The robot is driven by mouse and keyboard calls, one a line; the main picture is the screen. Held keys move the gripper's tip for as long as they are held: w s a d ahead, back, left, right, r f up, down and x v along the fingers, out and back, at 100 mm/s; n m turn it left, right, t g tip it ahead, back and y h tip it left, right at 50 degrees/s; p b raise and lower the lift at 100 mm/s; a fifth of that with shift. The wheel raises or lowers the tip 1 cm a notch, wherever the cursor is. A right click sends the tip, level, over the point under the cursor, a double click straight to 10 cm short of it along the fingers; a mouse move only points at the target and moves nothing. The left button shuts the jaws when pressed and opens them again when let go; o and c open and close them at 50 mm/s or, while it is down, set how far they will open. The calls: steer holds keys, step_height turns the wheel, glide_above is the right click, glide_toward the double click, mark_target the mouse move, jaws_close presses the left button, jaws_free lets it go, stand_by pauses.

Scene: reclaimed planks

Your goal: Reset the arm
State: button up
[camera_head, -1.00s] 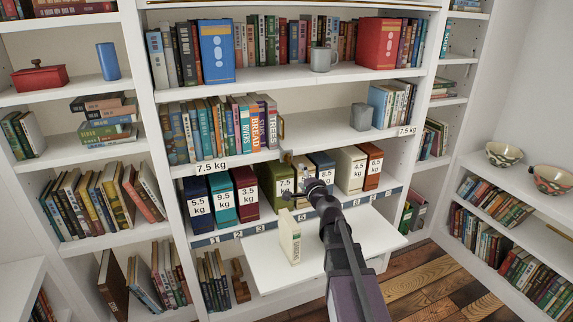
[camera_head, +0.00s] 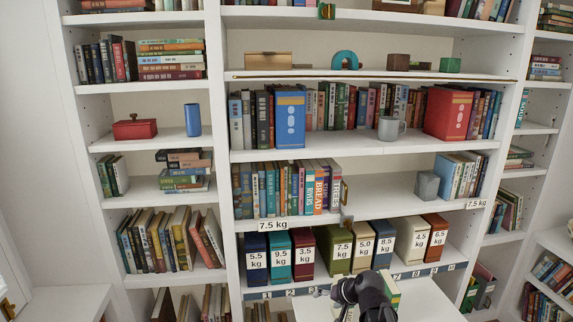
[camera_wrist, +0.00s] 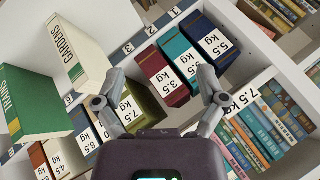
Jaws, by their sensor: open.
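My gripper (camera_head: 352,290) is at the bottom of the head view, in front of the row of weight-labelled boxes. In the wrist view my gripper (camera_wrist: 161,76) has its two fingers spread wide with nothing between them. The boxes, such as the olive 7.5 kg box (camera_head: 338,248) and the dark red 3.5 kg box (camera_head: 304,254), stand on the shelf beyond the fingers. A cream GARDENS book (camera_wrist: 82,52) and a green TRAINS book (camera_wrist: 36,103) stand to the left in the wrist view, apart from the fingers.
A white pull-out board (camera_head: 430,303) juts out below the numbered shelf edge. Shelves above hold books, a grey mug (camera_head: 391,128), a blue box file (camera_head: 290,118) and a red one (camera_head: 447,112). A grey block (camera_head: 427,185) stands by a 7.5 kg shelf label.

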steer(key=s+d+f+n+g+h+p, duration=0.1)
steer(key=s+d+g+h, duration=0.4)
steer(key=s, duration=0.7)
steer(key=shift+s+n+g+h+p, duration=0.35)
steer(key=shift+n+p, duration=0.25)
steer(key=shift+p, duration=0.35)
steer(key=shift+w, duration=0.1)
